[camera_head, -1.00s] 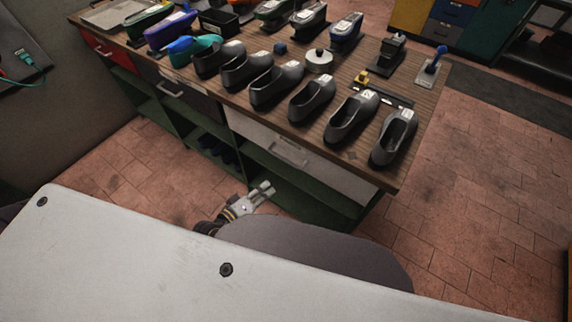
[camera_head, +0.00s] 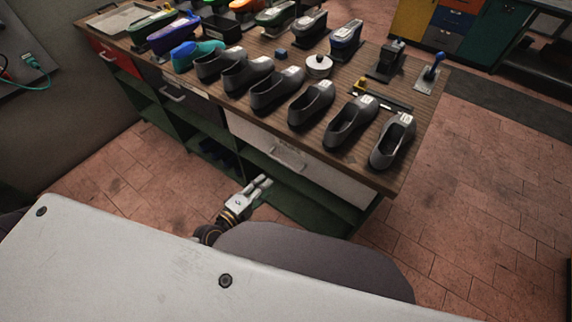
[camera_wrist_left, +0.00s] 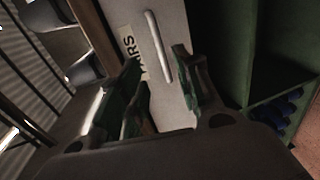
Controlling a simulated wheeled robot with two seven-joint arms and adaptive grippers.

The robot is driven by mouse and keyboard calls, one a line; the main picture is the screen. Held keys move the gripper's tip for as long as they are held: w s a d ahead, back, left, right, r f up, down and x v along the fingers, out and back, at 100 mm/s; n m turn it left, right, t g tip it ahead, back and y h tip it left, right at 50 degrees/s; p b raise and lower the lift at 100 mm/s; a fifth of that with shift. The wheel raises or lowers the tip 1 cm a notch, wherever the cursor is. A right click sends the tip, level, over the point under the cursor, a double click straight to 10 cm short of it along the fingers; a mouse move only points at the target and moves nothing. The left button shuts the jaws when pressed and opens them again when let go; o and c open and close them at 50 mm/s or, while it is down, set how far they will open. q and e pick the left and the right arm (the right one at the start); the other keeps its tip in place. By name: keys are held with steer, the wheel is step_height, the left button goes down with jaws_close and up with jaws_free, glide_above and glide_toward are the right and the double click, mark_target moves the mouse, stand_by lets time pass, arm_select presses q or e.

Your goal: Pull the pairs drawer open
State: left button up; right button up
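The pairs drawer (camera_head: 325,171) is the pale front at the right end of the bench, with a bar handle (camera_head: 288,157); it looks shut. In the left wrist view the pale drawer front (camera_wrist_left: 176,93) carries a partly hidden label ending in "RS" and the bar handle (camera_wrist_left: 159,46). My left gripper (camera_head: 265,182) is in front of and below the handle in the head view. In the wrist view its fingers (camera_wrist_left: 163,68) are spread and empty, with the handle beyond them; I see no contact. My right gripper is not in view.
The wooden bench top (camera_head: 236,104) bears several grey shoes, along with staplers and small tools. A dark drawer (camera_head: 189,100) and a red drawer (camera_head: 115,58) are further left. Green open shelves (camera_head: 300,205) lie below. A grey rounded shape and pale surface fill the foreground.

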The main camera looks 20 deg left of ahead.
arm_select(q)
steer(key=shift+w, duration=0.1)
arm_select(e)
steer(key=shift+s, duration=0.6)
arm_select(q)
glide_toward(286, 165)
steer(key=shift+w+f, duration=0.5)
steer(key=shift+w, duration=0.9)
steer(key=shift+d+p+x, duration=0.15)
steer(key=shift+p+x, duration=0.05)
steer(key=shift+x, duration=0.55)
steer(key=shift+d+p+x, duration=0.15)
steer(key=shift+p+x, duration=0.05)
steer(key=shift+x, duration=2.6)
steer(key=shift+w+d, duration=0.1)
steer(key=shift+w, duration=0.05)
steer(key=shift+w+f, duration=0.1)
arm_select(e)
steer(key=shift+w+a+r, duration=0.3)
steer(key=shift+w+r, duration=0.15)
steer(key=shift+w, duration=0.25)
